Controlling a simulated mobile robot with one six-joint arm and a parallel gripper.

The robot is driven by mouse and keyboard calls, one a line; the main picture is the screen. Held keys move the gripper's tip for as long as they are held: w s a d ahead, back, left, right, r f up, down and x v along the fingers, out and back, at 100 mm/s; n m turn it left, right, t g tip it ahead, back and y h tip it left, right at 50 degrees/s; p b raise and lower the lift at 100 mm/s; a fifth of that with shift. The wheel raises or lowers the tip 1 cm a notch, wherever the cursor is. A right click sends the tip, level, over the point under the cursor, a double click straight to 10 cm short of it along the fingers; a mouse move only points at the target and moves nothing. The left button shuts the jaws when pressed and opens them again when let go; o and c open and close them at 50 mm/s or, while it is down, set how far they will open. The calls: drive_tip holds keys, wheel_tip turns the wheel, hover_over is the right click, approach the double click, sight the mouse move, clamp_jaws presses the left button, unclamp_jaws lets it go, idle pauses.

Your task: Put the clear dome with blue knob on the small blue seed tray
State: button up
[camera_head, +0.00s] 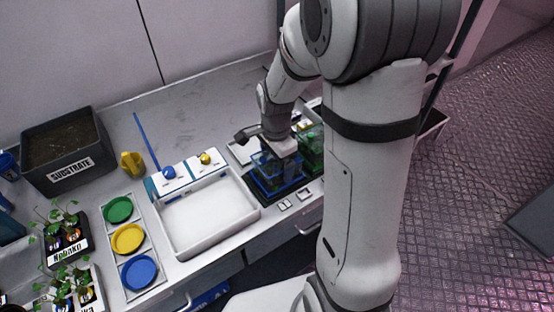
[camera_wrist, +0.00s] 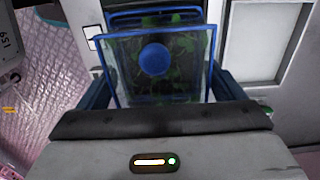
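The clear dome (camera_head: 265,164) is directly under my gripper (camera_head: 284,147) in the head view. In the wrist view the dome's blue knob (camera_wrist: 155,59) is centred between my fingers (camera_wrist: 160,90), which meet the dome's two sides. A small blue seed tray (camera_head: 277,190) with green seedlings lies below the dome in the head view. Its blue rim (camera_wrist: 155,15) shows beyond the dome in the wrist view, and green leaves show through the clear wall. I cannot tell whether the dome touches the tray.
A second tray with a green tint (camera_head: 312,150) stands close on the right. A white basin (camera_head: 207,215) is to the left, with a blue-and-white control panel behind it. Green, yellow and blue dishes (camera_head: 128,239) and a substrate box (camera_head: 72,125) are farther left.

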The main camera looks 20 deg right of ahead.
drive_tip(key=shift+o, duration=1.1)
wheel_tip(320, 180, up, 12)
drive_tip(key=s+r+n+t, duration=0.2)
drive_tip(key=s+n+t, duration=0.1)
drive_tip(key=s+n, duration=1.1)
drive_tip(key=shift+d+r, duration=0.15)
drive_tip(key=shift+d, duration=0.1)
drive_tip(key=shift+s, duration=0.15)
drive_tip(key=shift+a, duration=0.2)
idle(0.4)
